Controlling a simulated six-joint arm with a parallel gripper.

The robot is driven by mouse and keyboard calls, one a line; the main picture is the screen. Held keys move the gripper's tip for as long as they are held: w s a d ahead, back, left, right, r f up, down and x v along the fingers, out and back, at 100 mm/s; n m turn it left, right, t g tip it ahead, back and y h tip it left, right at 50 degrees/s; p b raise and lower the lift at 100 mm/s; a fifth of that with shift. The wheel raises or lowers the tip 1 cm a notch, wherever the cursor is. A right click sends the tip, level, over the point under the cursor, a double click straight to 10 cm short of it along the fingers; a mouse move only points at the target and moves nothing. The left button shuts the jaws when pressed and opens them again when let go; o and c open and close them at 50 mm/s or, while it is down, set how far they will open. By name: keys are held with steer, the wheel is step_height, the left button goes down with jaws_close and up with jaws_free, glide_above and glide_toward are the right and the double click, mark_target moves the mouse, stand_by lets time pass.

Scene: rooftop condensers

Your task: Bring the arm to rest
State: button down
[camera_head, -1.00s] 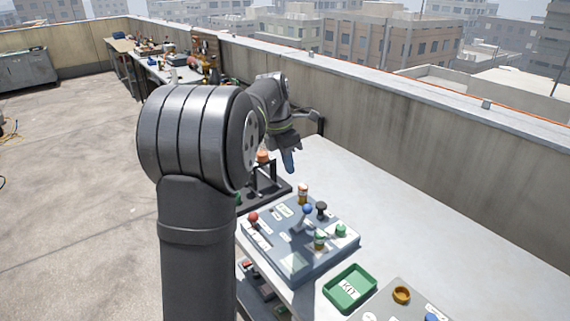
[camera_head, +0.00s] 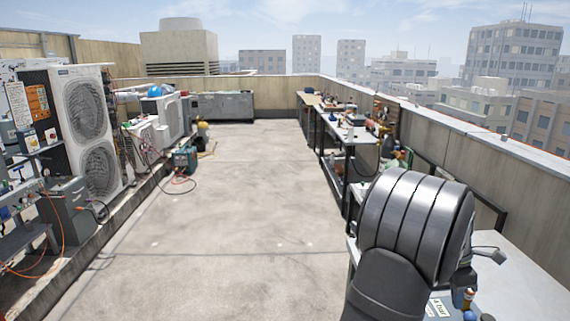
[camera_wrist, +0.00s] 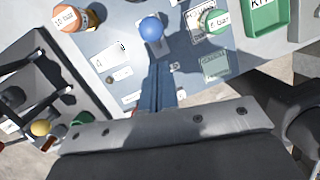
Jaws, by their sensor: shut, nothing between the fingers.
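My gripper (camera_wrist: 160,92) shows in the wrist view as two blue-grey fingers pressed together, with nothing between them. It points at a light grey control panel (camera_wrist: 120,68) that has a lever with a blue ball knob (camera_wrist: 152,29). The fingertips appear just short of the knob in the picture; I cannot tell the height gap. An orange-capped piece labelled 10 bar (camera_wrist: 68,20) and a green one labelled 6 bar (camera_wrist: 212,22) stand on the panel. In the head view my arm fills the lower right and hides most of the gripper.
A green KIT tray (camera_wrist: 265,22) lies beside the panel, and a dark stand (camera_wrist: 35,85) is at left in the wrist view. A parapet (camera_head: 480,150) runs along the right. Condenser units (camera_head: 85,120) stand at left; the floor (camera_head: 225,200) between is open.

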steer(key=shift+s+a+f+h, duration=0.15)
steer(key=shift+a+f+h, duration=0.8)
steer(key=shift+h, duration=0.5)
steer(key=shift+s+a+f+h, duration=0.1)
steer(key=shift+a+f+h, duration=0.65)
steer(key=shift+a+h, duration=0.5)
steer(key=shift+d+h, duration=0.15)
steer(key=shift+h, duration=0.15)
steer(key=shift+d, duration=0.15)
